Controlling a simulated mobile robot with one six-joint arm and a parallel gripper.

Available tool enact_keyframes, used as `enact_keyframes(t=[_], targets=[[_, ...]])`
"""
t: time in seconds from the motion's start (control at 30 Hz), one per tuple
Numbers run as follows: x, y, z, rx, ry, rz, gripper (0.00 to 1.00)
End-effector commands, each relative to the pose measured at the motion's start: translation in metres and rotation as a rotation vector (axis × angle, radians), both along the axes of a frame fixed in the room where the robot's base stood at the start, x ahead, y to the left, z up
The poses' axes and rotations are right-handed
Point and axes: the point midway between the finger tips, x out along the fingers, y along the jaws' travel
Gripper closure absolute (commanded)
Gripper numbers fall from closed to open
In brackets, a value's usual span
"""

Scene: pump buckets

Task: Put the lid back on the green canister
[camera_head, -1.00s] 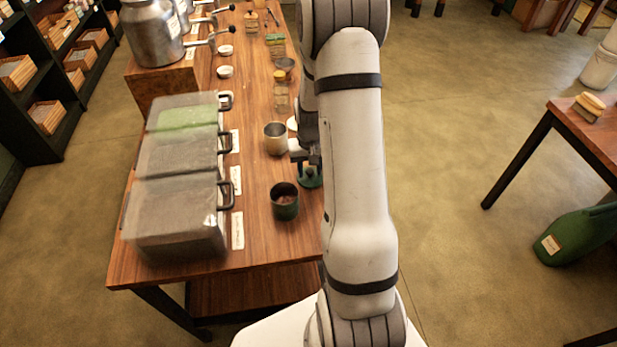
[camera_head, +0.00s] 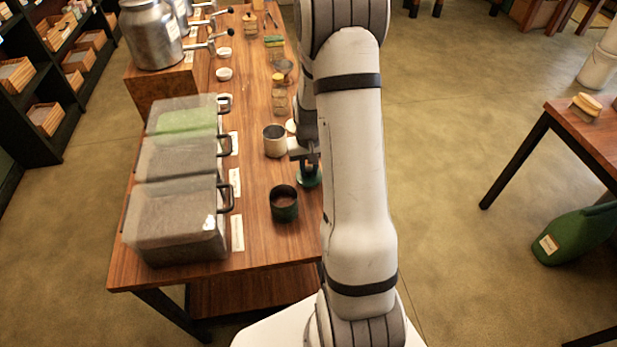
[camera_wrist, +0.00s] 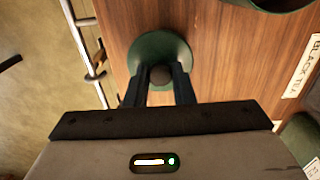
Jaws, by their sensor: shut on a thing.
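The green canister (camera_head: 284,204) stands upright and open-topped on the wooden table, with dark contents inside. Part of its dark rim (camera_wrist: 283,3) shows at the top right of the wrist view. The round green lid (camera_head: 308,178) is apart from it, to its right and a little farther back. The lid (camera_wrist: 150,46) shows knob-up in the wrist view. My gripper (camera_wrist: 159,77) is shut on the lid's dark knob, between its two black fingers. I cannot tell whether the lid touches the table. My arm hides part of the gripper in the head view.
A pale metal canister (camera_head: 274,142) stands open just left of my gripper. Clear-lidded bins (camera_head: 178,222) line the table's left side, with labels (camera_head: 237,232) in front of them. Jars and small bowls (camera_head: 224,73) stand farther back. The table's right edge runs close by my arm.

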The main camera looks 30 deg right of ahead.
Motion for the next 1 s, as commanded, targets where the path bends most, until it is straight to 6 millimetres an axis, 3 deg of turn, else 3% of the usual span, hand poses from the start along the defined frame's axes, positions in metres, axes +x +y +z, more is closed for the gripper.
enact_keyframes(t=[0.7,1.0], targets=[[0.000,0.001,0.030,0.000,0.000,0.001,0.87],[0.000,0.001,0.031,0.000,0.000,0.001,0.87]])
